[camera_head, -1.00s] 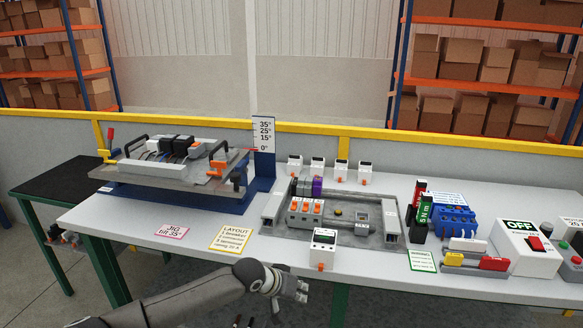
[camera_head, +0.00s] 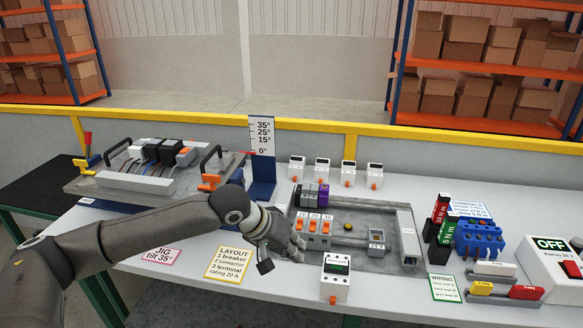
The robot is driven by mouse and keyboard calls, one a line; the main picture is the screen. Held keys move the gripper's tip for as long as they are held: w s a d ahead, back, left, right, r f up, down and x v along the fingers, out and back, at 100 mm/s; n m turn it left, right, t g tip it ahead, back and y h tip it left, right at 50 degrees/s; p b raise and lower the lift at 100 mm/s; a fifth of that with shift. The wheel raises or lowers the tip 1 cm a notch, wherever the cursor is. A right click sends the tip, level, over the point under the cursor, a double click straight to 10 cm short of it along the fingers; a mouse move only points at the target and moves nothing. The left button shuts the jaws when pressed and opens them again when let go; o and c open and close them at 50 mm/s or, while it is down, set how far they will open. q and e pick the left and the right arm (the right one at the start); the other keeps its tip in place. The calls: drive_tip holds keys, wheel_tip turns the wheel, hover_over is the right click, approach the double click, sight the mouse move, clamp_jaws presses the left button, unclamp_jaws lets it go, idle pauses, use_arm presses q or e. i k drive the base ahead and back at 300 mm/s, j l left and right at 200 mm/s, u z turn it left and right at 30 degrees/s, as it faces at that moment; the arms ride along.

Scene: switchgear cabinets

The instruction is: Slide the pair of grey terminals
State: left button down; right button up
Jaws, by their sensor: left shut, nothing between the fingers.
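The pair of grey terminals (camera_head: 307,194) appears to be the grey blocks on the back rail of the grey tray (camera_head: 375,262). They sit directly left of a purple block (camera_head: 323,196); their edges are too small to tell apart. My left gripper (camera_head: 299,250) is shut and empty. It is over the tray's front left side, in front of the terminals and clear of them. It partly hides the left wall of the tray. My right gripper is not in view.
Orange-switched breakers (camera_head: 313,228) stand on the front rail, close to my left gripper. A white device (camera_head: 336,275) stands before the tray. Several white devices (camera_head: 322,170) line the back. A tilted jig (camera_head: 125,187) stands left, torque tools (camera_head: 443,220) right.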

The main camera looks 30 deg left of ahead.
sight(309, 197)
drive_tip(key=i+j, duration=0.5)
drive_tip(key=j, duration=0.15)
drive_tip(key=i+j, duration=0.55)
